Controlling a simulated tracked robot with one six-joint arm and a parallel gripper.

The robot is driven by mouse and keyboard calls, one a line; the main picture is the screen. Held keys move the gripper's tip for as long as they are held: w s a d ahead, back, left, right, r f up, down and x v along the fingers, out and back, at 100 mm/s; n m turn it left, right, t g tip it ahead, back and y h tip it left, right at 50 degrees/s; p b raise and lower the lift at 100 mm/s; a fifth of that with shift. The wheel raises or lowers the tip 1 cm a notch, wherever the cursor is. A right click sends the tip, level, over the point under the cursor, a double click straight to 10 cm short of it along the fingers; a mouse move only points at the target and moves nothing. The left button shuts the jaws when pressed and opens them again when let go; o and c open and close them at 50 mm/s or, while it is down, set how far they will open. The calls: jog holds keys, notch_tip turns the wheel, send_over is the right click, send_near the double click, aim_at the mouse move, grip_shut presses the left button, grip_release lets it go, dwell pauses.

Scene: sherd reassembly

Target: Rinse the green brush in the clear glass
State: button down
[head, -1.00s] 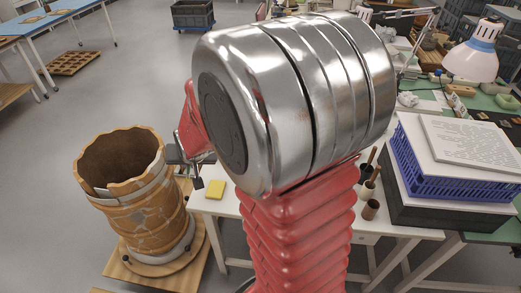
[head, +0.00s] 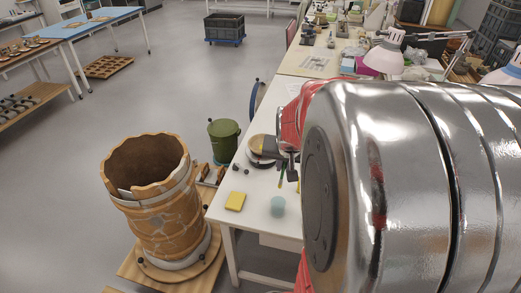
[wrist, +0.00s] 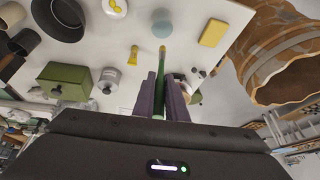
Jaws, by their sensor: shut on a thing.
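The green brush (wrist: 160,72) is held between the two dark fingers of my gripper (wrist: 162,88) in the wrist view. Its yellowish end points away from my gripper, over the white table. A pale blue, round vessel that looks like the glass (wrist: 163,21) stands just beyond that end, apart from it in the picture. My arm hides much of the right side. I cannot tell the brush's height above the table.
A yellow sponge (head: 235,201) lies near the table's left edge. A cracked ochre vessel (head: 160,215) stands on a wooden stand left of the table. The wrist view shows a green box (wrist: 63,82), a white jar (wrist: 108,80), a yellow tube (wrist: 133,55) and a dark bowl (wrist: 60,18).

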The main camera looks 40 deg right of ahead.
jog(key=shift+f, duration=0.25)
jog(key=shift+f, duration=1.75)
send_near(281, 192)
jog(key=shift+w+d+f, duration=0.1)
jog(key=shift+w+f, duration=0.1)
jog(key=shift+f, duration=0.85)
jog(key=shift+w+d+f, duration=0.1)
jog(key=shift+w+f, duration=0.05)
jog(key=shift+f, duration=0.95)
jog(key=shift+w+a, duration=0.15)
